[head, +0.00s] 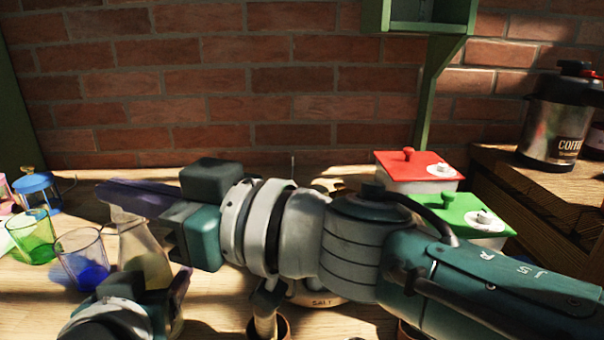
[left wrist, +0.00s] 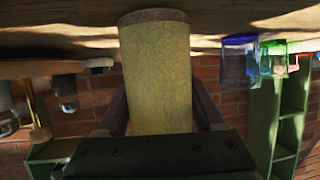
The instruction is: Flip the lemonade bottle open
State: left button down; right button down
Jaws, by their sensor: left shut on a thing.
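The lemonade bottle (head: 146,258), pale yellow with a tapered clear neck, stands at the left of the table in the head view. My left gripper (head: 150,287) is shut on its body from the near side. In the left wrist view the yellow body (left wrist: 157,75) fills the space between the two purple fingers. My right gripper (head: 130,197) reaches in from the right, its purple fingers across the bottle's top. It hides the top, so I cannot tell whether the lid is open or whether they touch. The finger gap does not show clearly.
A blue glass (head: 80,258) and a green glass (head: 32,238) stand left of the bottle. A blue-lidded jar (head: 37,190) is behind them. Red-lidded (head: 415,168) and green-lidded (head: 462,216) boxes stand right, behind my right arm. A coffee flask (head: 552,125) stands on a wooden shelf.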

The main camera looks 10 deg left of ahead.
pick_arm(q)
jog(key=shift+s+f, duration=0.1)
jog(key=shift+f, duration=0.1)
pick_arm(e)
jog(key=shift+w+r, duration=0.1)
jog(key=shift+r, duration=0.3)
pick_arm(q)
jog(key=shift+a+f, duration=0.1)
pick_arm(e)
jog(key=d+r, duration=0.2)
jog(key=d, duration=0.5)
jog(key=shift+s, duration=0.45)
pick_arm(q)
jog(key=shift+c, duration=2.3)
grip_release()
jog(key=o, duration=0.5)
jog(key=shift+r, duration=0.2)
jog(key=shift+c, duration=0.2)
